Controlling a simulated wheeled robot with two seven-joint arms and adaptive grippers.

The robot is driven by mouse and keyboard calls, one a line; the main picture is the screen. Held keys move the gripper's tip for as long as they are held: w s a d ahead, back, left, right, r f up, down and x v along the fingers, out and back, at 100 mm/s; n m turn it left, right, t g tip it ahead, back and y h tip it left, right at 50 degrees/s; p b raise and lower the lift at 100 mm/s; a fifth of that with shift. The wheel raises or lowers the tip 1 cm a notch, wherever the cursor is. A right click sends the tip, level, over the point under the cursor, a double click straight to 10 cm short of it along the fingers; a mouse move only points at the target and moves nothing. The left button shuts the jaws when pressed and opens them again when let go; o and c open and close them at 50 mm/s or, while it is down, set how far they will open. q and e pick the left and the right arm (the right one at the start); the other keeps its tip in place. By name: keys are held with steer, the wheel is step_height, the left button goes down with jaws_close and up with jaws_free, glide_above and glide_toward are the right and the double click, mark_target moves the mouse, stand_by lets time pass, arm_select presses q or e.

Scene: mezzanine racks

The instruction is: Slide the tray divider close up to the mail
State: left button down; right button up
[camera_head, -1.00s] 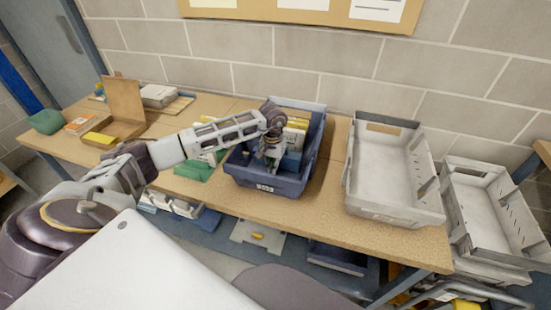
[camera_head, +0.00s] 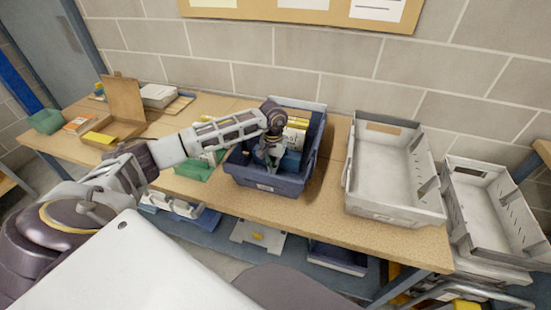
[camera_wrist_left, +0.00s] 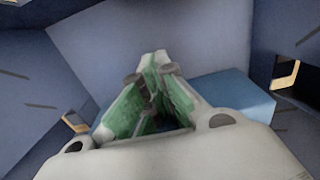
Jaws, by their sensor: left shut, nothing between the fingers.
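The blue tray (camera_head: 262,182) stands on the bench in the head view. Mail (camera_head: 298,128), yellow and white, stands in its rear part. A mid-blue piece (camera_head: 291,163) stands between my gripper and the mail; it may be the divider, and it also shows in the left wrist view (camera_wrist_left: 237,100). My left gripper (camera_head: 268,160) points down inside the tray, near its front. In the left wrist view its green-padded fingers (camera_wrist_left: 155,65) are shut with nothing between them, beside the blue piece; contact is unclear. My right gripper is out of view.
An empty grey tray (camera_head: 392,170) stands to the right on the bench, with another grey tray (camera_head: 493,215) beyond it. A cardboard box (camera_head: 125,105) stands farther left. The tray walls closely surround my gripper.

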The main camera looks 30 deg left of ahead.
arm_select(q)
steer(key=shift+w+a+b, duration=0.25)
steer(key=shift+w+b, duration=0.4)
steer(key=shift+w, duration=0.4)
steer(key=shift+w+a+b, duration=0.25)
steer(key=shift+w+b, duration=0.4)
steer(key=shift+w, duration=0.4)
stand_by(0.3)
steer(key=shift+w+a+b, duration=0.2)
steer(key=shift+w+b, duration=0.25)
steer(key=shift+w, duration=0.25)
steer(key=shift+w+a+b, duration=0.15)
steer(key=shift+w+b, duration=0.3)
steer(key=shift+w, duration=0.2)
stand_by(4.2)
